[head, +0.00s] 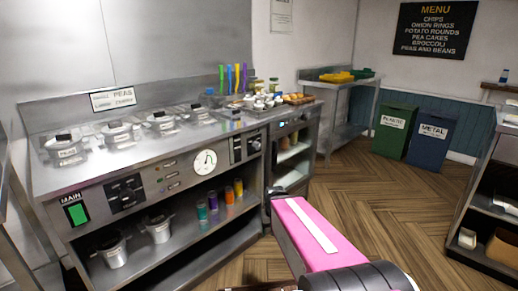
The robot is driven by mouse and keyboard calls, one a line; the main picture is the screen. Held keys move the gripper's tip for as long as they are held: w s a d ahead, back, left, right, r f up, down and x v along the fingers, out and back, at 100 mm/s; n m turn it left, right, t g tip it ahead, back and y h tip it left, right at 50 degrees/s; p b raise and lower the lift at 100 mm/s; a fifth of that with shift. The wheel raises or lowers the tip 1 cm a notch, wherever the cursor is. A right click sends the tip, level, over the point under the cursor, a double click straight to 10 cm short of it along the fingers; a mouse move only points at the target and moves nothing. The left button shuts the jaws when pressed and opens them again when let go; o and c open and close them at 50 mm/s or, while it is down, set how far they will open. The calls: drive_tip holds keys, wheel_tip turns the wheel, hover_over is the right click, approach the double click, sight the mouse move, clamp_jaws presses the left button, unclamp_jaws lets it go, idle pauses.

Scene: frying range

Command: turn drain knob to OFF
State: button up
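The steel frying range (150,155) stands at the left with a control front. On its front are a green MAIN switch (76,213), a black control panel (126,193), several small controls (170,175), a round white dial (205,162) and a second black panel (246,147). The labels are too small to read, so I cannot tell which control is the drain knob or how it is set.
Lidded pots (118,133) line the range top. Coloured bottles (213,202) and metal pots (158,228) stand on the shelf below. Green (395,130) and blue (432,138) bins stand at the back. A shelf unit (490,215) is at the right. The wooden floor (390,200) between is clear.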

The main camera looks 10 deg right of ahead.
drive_tip(key=w+a+r+m+t+y, duration=0.25)
drive_tip(key=w+m+y, duration=0.25)
drive_tip(key=w, duration=0.3)
drive_tip(key=m+t+y, duration=0.6)
drive_tip(key=m+t, duration=0.6)
drive_tip(key=m, duration=0.8)
approach(259, 147)
drive_tip(key=x, duration=1)
drive_tip(key=shift+a+r, duration=0.1)
drive_tip(key=shift+a, duration=0.1)
drive_tip(key=c, duration=0.9)
